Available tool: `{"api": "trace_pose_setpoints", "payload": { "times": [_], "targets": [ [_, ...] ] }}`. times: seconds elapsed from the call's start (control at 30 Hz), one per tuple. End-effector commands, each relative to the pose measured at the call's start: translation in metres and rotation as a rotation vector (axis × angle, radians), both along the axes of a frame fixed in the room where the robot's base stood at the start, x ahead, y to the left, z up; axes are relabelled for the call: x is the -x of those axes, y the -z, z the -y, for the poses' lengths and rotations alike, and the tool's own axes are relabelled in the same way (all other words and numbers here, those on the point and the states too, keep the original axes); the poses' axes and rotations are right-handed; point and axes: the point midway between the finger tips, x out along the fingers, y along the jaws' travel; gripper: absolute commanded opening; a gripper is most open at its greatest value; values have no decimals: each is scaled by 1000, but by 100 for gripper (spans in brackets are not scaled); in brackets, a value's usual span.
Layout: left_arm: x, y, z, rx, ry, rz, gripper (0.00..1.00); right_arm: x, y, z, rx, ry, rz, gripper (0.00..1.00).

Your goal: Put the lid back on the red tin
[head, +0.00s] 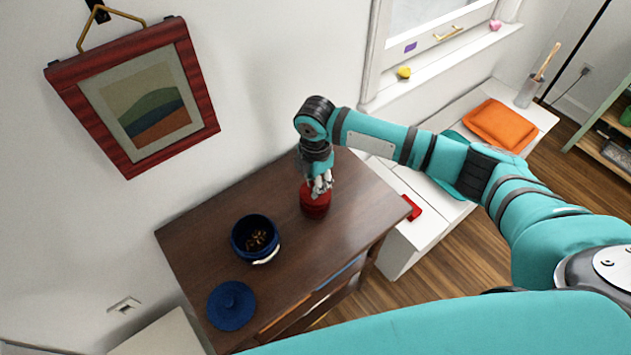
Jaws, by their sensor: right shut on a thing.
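The red tin (315,209) stands on the dark wooden cabinet top, near its back right side. My right gripper (321,186) points down directly over the tin, with its fingers shut on the red lid at the tin's top. The fingers hide much of the lid. Lid and tin look stacked in line, and I cannot tell whether the lid is fully seated. My left gripper is not in view.
A blue pot (236,243) with brown bits inside stands left of the tin on the cabinet (300,265). A blue lid (231,305) lies near the cabinet's left end. A red object (411,208) lies on the white bench (418,237), right of the cabinet.

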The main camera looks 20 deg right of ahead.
Motion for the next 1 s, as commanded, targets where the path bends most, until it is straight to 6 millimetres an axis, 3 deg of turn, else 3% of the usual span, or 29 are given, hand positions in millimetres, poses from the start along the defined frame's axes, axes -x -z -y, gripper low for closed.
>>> {"api": "trace_pose_setpoints", "payload": {
  "times": [0.93,0.97,1.0],
  "targets": [
    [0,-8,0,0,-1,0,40,0,0,0,0,0,0,0],
    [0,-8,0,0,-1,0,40,0,0,0,0,0,0,21],
    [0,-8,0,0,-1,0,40,0,0,0,0,0,0,26]
  ]
}}
